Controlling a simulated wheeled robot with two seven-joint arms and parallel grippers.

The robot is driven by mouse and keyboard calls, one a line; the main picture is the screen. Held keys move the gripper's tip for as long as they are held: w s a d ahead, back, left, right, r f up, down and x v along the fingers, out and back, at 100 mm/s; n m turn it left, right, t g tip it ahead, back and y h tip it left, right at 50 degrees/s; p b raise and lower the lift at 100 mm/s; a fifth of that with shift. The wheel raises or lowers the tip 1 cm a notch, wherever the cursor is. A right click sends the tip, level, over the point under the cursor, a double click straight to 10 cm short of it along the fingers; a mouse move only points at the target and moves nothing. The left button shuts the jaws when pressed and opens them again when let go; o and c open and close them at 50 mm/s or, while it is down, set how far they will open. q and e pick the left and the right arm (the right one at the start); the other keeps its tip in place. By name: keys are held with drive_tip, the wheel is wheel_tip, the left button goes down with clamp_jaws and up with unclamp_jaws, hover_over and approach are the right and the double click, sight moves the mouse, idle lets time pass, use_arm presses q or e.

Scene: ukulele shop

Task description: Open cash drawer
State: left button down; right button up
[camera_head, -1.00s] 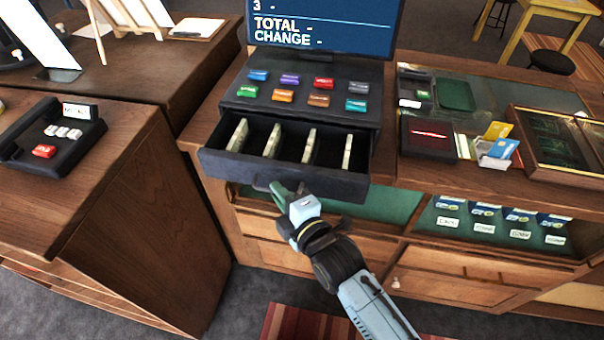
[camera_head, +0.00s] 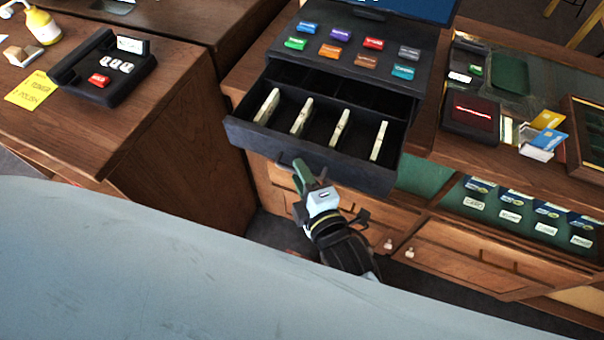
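The black cash drawer (camera_head: 260,143) is pulled out from under the cash register (camera_head: 346,77) on the wooden counter. Several upright stacks of notes (camera_head: 341,128) stand in its compartments. My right gripper (camera_head: 303,173) is at the handle (camera_head: 284,161) on the drawer's front, at the lower middle. Its greenish fingers are seen from above and partly overlap the handle; whether they are closed around it cannot be seen. My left gripper is out of view.
A card holder (camera_head: 541,139) and a black box (camera_head: 470,116) stand on the counter right of the drawer. A large pale blue-grey surface, likely my own arm, covers the lower left foreground.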

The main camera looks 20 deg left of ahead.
drive_tip(key=v, duration=1.3)
drive_tip(key=shift+s+d, duration=0.15)
drive_tip(key=shift+d, duration=0.05)
drive_tip(key=shift+f, duration=0.15)
drive_tip(key=s+d+f+m+g+h+b, duration=0.1)
drive_tip(key=d+f+m+g+h+b, duration=0.35)
drive_tip(key=f, duration=1.25)
drive_tip(key=s+d+f+m+h+b, duration=0.15)
drive_tip(key=d+f+m, duration=0.6)
drive_tip(key=f, duration=0.85)
drive_tip(key=s+d+f+m+g+h+b, duration=0.1)
drive_tip(key=s+d+f+m+g+h, duration=0.1)
drive_tip(key=s+d+f+m, duration=0.3)
drive_tip(key=s+d+f+m+g+h+b, duration=0.2)
drive_tip(key=s+d+f+m+g, duration=0.2)
drive_tip(key=s+d+f, duration=0.6)
drive_tip(key=s+f+m, duration=0.1)
drive_tip(key=s+f, duration=0.3)
drive_tip(key=shift+s+f+g+h, duration=0.15)
drive_tip(key=shift+f+g+h, duration=0.15)
drive_tip(key=shift+f+g, duration=0.1)
drive_tip(key=shift+s+d, duration=0.1)
drive_tip(key=shift+s, duration=0.05)
